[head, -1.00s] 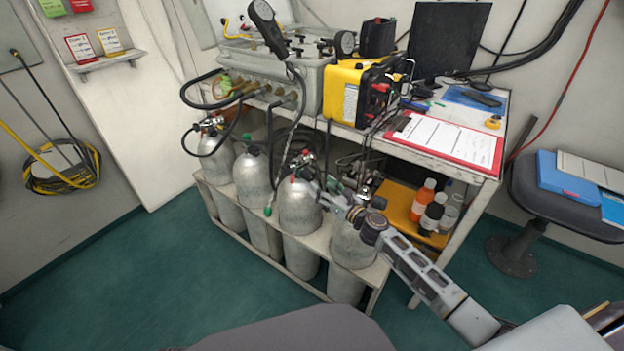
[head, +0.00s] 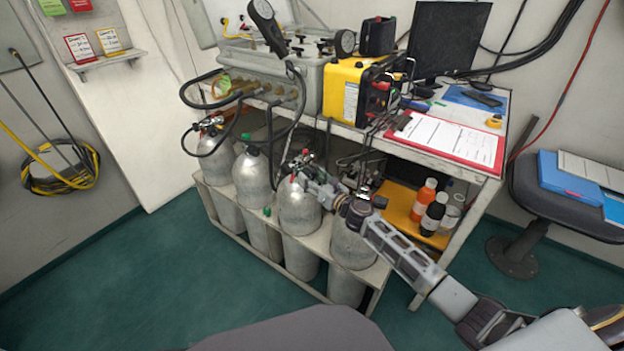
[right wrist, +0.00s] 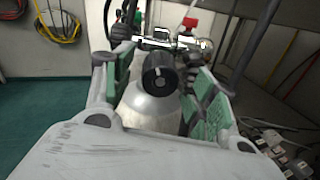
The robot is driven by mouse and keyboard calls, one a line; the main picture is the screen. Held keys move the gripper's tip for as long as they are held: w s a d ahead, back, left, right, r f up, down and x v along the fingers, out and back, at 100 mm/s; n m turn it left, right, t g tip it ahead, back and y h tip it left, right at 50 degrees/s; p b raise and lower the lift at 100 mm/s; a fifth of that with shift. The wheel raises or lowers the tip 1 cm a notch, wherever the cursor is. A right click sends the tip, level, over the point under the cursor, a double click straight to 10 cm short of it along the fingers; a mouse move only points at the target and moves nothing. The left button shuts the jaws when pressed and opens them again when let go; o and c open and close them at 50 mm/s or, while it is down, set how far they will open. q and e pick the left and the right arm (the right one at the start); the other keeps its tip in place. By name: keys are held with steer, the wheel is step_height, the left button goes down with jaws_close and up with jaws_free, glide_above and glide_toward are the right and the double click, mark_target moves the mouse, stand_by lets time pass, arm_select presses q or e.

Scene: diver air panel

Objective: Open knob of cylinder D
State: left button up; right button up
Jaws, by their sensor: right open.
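Several silver gas cylinders stand in a row in a low rack (head: 318,238) under the bench. No letter shows on them, so I cannot tell which is D. My right gripper (head: 306,184) reaches from the right, over the nearest cylinder (head: 352,245), to the valve of the third cylinder from the left (head: 299,210). In the right wrist view my right gripper (right wrist: 163,62) is open, its green-padded fingers on either side of a black knob (right wrist: 160,76) with a white mark. A gap shows beside the knob. A silver cylinder shoulder (right wrist: 150,108) shows below it. My left gripper is out of view.
The bench edge and a clipboard (head: 447,137) lie above the arm. Bottles (head: 433,212) stand on the shelf to the right. Hoses (head: 290,130) hang near the valves. A stool (head: 560,190) stands at right. The floor in front of the rack is open.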

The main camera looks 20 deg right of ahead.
steer(key=shift+w, duration=0.1)
steer(key=c, duration=1)
